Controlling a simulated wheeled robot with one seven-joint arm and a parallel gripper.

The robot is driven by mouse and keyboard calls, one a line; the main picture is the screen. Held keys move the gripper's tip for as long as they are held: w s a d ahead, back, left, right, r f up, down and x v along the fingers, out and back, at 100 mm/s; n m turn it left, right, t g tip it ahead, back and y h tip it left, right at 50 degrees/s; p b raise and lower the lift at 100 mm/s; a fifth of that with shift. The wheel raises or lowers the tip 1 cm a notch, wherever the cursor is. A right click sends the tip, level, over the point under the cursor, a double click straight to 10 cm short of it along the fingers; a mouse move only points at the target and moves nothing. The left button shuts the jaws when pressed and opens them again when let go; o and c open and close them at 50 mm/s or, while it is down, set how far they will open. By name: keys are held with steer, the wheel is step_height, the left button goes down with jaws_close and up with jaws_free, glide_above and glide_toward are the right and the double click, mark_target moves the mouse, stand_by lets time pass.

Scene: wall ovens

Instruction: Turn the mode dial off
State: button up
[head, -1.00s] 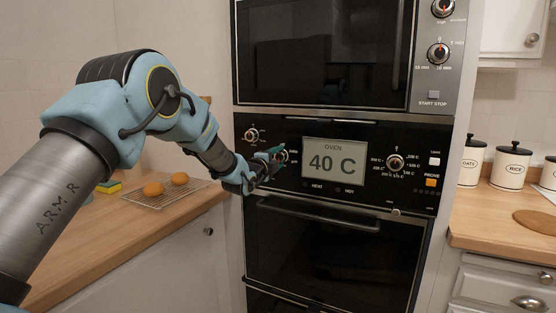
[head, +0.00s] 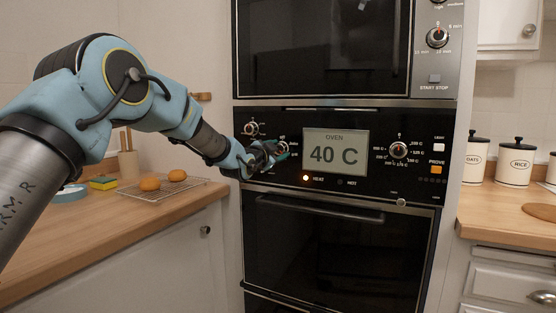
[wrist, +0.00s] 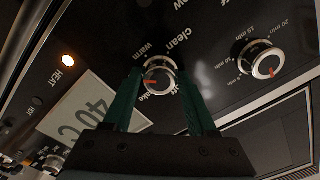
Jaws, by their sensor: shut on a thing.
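The mode dial (wrist: 159,76) is a round silver-rimmed knob with a red pointer mark. It sits on the black oven panel, ringed by words such as "clean" and "warm". The red mark points to the left in the wrist view. My gripper (wrist: 160,78) has its green fingers on either side of the dial and is shut on it. In the head view my gripper (head: 279,151) is at the left part of the panel and mostly hides the mode dial.
The oven display (head: 336,152) reads 40 C, with an orange HEAT light (head: 306,178) lit below it. A timer knob (head: 251,129) is to the left of my gripper; a temperature dial (head: 398,150) is right of the display. The oven door handle (head: 315,210) runs below the panel.

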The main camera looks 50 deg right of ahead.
steer(key=n+b, duration=0.2)
steer(key=n, duration=0.1)
steer(key=shift+f+n, duration=0.2)
steer(key=shift+n, duration=0.1)
steer(key=n+b, duration=0.1)
steer(key=n, duration=0.2)
steer(key=shift+n+b, duration=0.3)
steer(key=n+b, duration=0.2)
steer(key=n, duration=0.4)
steer(key=shift+b, duration=0.4)
steer(key=n+b, duration=0.1)
steer(key=n, duration=0.3)
steer(key=shift+b, duration=0.4)
steer(key=n+b, duration=0.2)
steer(key=n, duration=0.1)
steer(key=shift+n, duration=0.3)
steer(key=n+b, duration=0.2)
steer(key=n, duration=0.3)
steer(key=shift+r+n, duration=0.15)
steer(key=shift+n, duration=0.25)
steer(key=shift+b, duration=0.3)
steer(key=o, duration=1.4)
steer(key=shift+c, duration=0.2)
